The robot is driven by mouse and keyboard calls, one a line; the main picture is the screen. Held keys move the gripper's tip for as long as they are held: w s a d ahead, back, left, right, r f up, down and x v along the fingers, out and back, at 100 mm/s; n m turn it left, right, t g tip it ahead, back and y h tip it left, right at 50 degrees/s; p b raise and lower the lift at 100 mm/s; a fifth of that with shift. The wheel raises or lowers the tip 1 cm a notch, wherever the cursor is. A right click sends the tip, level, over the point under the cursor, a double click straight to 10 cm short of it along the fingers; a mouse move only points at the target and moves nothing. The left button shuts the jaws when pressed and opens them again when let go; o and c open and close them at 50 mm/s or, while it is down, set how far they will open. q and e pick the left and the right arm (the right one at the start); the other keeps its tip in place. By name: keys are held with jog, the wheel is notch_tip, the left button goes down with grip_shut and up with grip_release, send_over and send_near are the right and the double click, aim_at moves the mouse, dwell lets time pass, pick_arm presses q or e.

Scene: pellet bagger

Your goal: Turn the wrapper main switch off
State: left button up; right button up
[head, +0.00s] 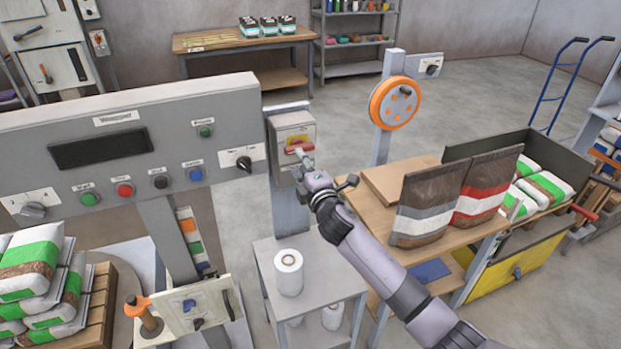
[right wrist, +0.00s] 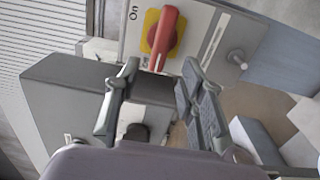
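The wrapper main switch is a red handle (head: 299,147) on a yellow plate, on the front of a grey box (head: 292,122) at the right end of the wrapper panel. In the right wrist view the red handle (right wrist: 164,38) lies just beyond my fingertips, with an "On" label beside its plate. My right gripper (head: 305,161) is right in front of the switch. In the right wrist view its two fingers (right wrist: 157,78) are apart with nothing between them. I cannot tell whether a fingertip touches the handle. My left gripper is not in view.
The wrapper panel (head: 105,118) with buttons and a black knob stands left of the switch. A white roll (head: 289,272) stands on a small grey table below. An orange wheel (head: 395,103) on a post and a table with two bags (head: 424,212) are to the right.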

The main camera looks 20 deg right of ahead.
jog(key=s, duration=0.7)
jog(key=shift+s+d, duration=0.15)
jog(key=shift+s, duration=0.1)
